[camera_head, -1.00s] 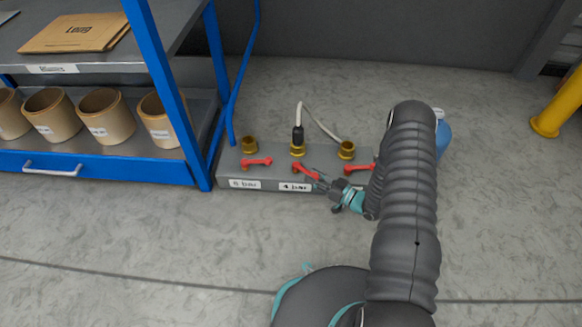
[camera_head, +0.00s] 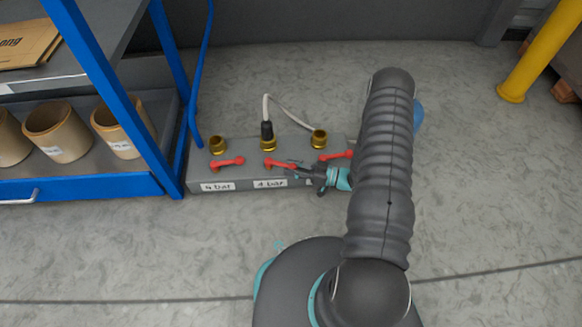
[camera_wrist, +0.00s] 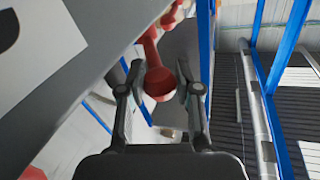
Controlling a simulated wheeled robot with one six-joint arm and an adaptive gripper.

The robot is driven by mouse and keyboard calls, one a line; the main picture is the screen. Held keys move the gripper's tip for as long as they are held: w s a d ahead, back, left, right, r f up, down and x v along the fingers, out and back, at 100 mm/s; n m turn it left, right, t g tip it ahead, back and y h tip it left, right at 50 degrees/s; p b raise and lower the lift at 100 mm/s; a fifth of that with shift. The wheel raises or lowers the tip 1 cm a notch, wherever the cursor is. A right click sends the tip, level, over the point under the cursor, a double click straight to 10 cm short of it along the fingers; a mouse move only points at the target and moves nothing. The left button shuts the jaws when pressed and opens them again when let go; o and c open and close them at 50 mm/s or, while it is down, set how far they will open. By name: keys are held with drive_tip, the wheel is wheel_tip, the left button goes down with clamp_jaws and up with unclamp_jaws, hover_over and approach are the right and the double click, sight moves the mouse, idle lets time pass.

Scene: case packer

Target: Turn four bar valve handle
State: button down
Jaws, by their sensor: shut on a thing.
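The grey valve block (camera_head: 240,184) stands on the floor with several brass fittings on top. The 4 bar valve handle (camera_head: 279,163) is the red middle one, above the "4 bar" label (camera_head: 270,184). It slopes slightly down to the right. My gripper (camera_head: 297,169) reaches it from the right and is shut on its free end. In the wrist view, the red rounded handle end (camera_wrist: 158,82) lies between my two fingers (camera_wrist: 157,92). The contact surfaces are partly hidden there.
Red handles sit left (camera_head: 227,161) and right (camera_head: 338,155) of the middle one. A black plug (camera_head: 267,131) with a pale cable is on the middle fitting. A blue rack (camera_head: 95,85) with tan pots stands left; a yellow post (camera_head: 532,60) stands right. The front floor is open.

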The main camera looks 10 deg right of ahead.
drive_tip(key=c, duration=0.8)
unclamp_jaws()
drive_tip(key=shift+s, duration=0.1)
drive_tip(key=shift+a, duration=0.1)
drive_tip(key=v, duration=1.2)
